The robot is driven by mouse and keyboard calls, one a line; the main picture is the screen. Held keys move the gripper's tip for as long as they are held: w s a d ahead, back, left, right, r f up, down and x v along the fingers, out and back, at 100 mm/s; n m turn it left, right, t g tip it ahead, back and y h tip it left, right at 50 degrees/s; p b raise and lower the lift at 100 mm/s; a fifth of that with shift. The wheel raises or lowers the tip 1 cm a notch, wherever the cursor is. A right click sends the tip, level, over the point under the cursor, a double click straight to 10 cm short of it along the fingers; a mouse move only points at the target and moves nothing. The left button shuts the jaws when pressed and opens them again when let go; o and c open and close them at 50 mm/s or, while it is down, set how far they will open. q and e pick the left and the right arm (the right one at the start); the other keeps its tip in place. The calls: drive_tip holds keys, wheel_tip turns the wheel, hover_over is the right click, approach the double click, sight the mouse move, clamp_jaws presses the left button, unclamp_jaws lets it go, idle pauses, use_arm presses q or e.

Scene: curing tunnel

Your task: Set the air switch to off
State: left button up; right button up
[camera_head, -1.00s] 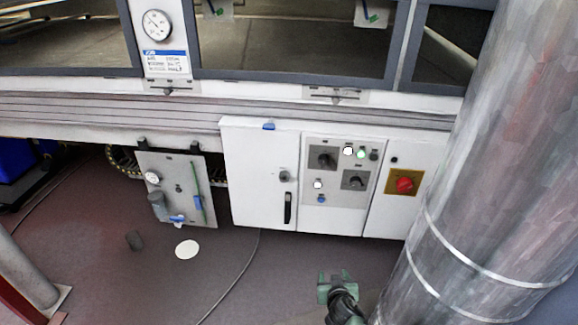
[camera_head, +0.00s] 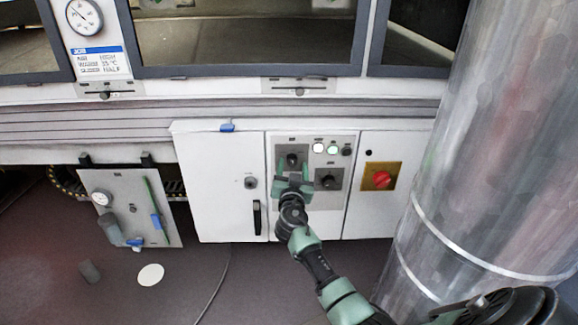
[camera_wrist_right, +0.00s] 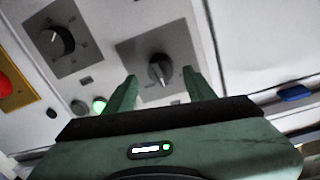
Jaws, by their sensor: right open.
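A grey control panel (camera_head: 313,202) on the white cabinet carries two black rotary switches. The upper left switch (camera_head: 291,160) is straight ahead of my right gripper (camera_head: 292,177). It also shows in the right wrist view (camera_wrist_right: 160,70), between the two open fingers (camera_wrist_right: 160,78), its pointer ridge a pale line. The fingers look apart from it. The second switch (camera_head: 328,179) sits lower right; it is at upper left in the wrist view (camera_wrist_right: 57,40). Labels are too small to read, so I cannot tell which is the air switch. My left gripper is not in view.
A red knob on a yellow plate (camera_head: 381,179) is right of the panel. A cabinet door handle (camera_head: 257,217) is left. A thick metal pipe (camera_head: 455,170) stands at right. A gauge board (camera_head: 128,210) hangs at left.

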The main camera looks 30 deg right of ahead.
drive_tip(key=shift+w+d, duration=0.25)
drive_tip(key=shift+w, duration=0.05)
drive_tip(key=shift+w+f, duration=0.1)
drive_tip(key=shift+w, duration=0.4)
use_arm(q)
drive_tip(key=shift+w, duration=0.2)
use_arm(e)
drive_tip(key=shift+d, duration=0.15)
clamp_jaws()
use_arm(q)
drive_tip(key=shift+f, duration=0.1)
use_arm(e)
drive_tip(key=shift+f, duration=0.1)
